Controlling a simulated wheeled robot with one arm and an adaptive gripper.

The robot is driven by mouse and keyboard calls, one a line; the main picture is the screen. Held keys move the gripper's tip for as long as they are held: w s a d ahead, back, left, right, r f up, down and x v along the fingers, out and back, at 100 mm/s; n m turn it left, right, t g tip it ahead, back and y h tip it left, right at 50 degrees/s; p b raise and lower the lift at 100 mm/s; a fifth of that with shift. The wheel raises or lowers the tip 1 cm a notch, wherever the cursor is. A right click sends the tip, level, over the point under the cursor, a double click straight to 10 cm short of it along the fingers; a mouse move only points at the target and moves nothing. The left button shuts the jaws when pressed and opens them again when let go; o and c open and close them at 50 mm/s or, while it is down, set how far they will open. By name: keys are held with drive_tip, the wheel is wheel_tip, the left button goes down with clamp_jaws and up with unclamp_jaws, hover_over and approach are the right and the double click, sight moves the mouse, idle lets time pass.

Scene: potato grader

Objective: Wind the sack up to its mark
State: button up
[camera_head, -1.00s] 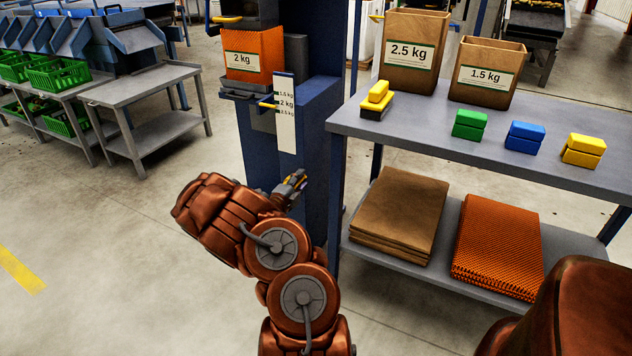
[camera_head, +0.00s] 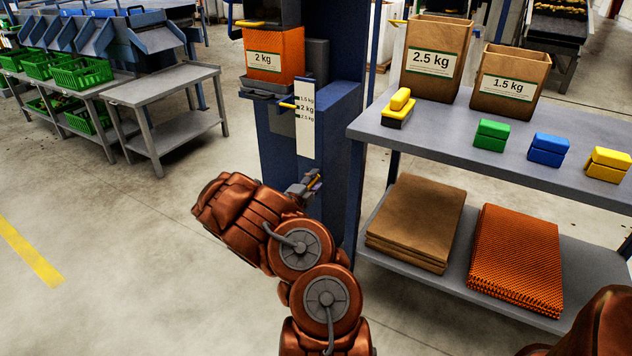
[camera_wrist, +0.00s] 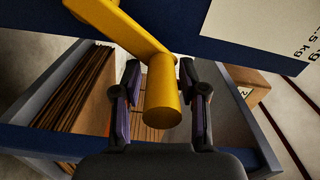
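The orange sack labelled 2 kg (camera_head: 264,68) sits on a grey bracket on the blue column, under a spout. Beside it is a white scale plate (camera_head: 305,140) marked 1.5, 2 and 2.5 kg. A yellow pointer (camera_head: 288,105) stands about level with the 2 kg mark; its exact fit is too small to tell. My gripper (camera_head: 313,184) is low at the column's front. In the wrist view, a yellow crank handle (camera_wrist: 163,100) lies between my gripper's fingers (camera_wrist: 160,80), with narrow gaps on both sides. The crank's hub is out of that view.
To the right is a grey table (camera_head: 450,142) with 2.5 kg and 1.5 kg paper bags and several coloured blocks. Its lower shelf holds brown sacks (camera_head: 417,215) and orange mesh sacks (camera_head: 515,260). A grey table (camera_head: 165,85) stands left. The floor between is clear.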

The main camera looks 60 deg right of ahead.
drive_tip(key=shift+o, duration=0.9)
drive_tip(key=shift+w+a+f+t, duration=0.15)
drive_tip(key=shift+w+a+t, duration=0.15)
drive_tip(key=shift+w, duration=0.3)
drive_tip(key=shift+s+d, duration=0.1)
drive_tip(key=shift+s, duration=0.1)
drive_tip(key=shift+s+d, duration=0.2)
drive_tip(key=shift+s, duration=0.15)
drive_tip(key=shift+a, duration=0.1)
drive_tip(key=shift+w+a, duration=0.15)
drive_tip(key=shift+a, duration=0.4)
drive_tip(key=a, duration=1)
drive_tip(key=shift+s+a, duration=0.35)
drive_tip(key=shift+s, duration=0.05)
